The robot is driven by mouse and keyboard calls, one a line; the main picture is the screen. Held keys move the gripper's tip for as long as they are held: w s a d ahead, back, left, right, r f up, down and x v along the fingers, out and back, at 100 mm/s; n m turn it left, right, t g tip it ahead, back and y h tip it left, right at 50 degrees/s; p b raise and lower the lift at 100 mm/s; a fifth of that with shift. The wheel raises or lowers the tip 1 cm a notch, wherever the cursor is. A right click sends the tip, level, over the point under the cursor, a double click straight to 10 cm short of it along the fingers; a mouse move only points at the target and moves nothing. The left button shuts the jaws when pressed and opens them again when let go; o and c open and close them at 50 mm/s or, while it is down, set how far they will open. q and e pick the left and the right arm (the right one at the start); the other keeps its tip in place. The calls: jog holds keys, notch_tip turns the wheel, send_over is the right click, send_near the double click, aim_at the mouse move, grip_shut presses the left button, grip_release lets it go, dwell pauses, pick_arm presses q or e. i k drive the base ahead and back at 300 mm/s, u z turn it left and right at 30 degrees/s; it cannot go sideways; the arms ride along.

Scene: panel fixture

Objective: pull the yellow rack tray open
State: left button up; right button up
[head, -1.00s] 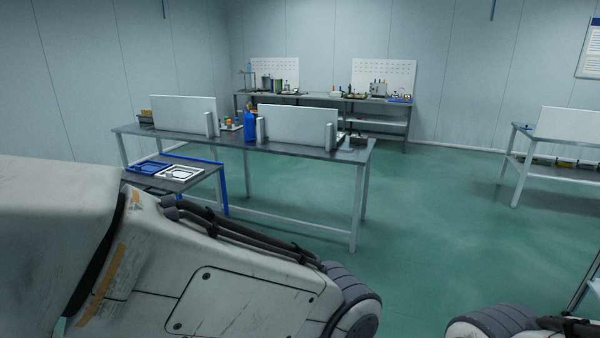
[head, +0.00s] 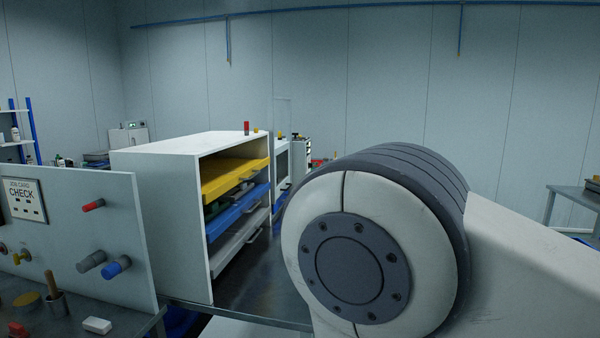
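The yellow rack tray (head: 232,177) is the top tray in a white rack cabinet (head: 170,190) left of centre in the head view. Its front edge shows at the cabinet's open side, which faces right. A blue tray (head: 238,212) sits below it and a grey-white tray (head: 238,246) below that, each with a small dark handle at the front. Neither of my grippers is in view. A large joint of one of my arms fills the right middle of the view, well in front of the rack.
A white panel (head: 80,215) with a "CHECK" card, a red knob (head: 93,205) and a blue knob (head: 117,266) stands left of the rack. A white block (head: 97,326) lies on the bench before it. A grey table (head: 575,196) stands at the far right.

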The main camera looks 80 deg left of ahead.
aim_at(219, 175)
jog(key=u, duration=3.05)
jog(key=k, duration=0.35)
jog(key=z, duration=0.85)
jog(key=i, duration=0.65)
jog(key=u, duration=0.8)
jog(key=i, duration=0.5)
jog(key=u, duration=0.5)
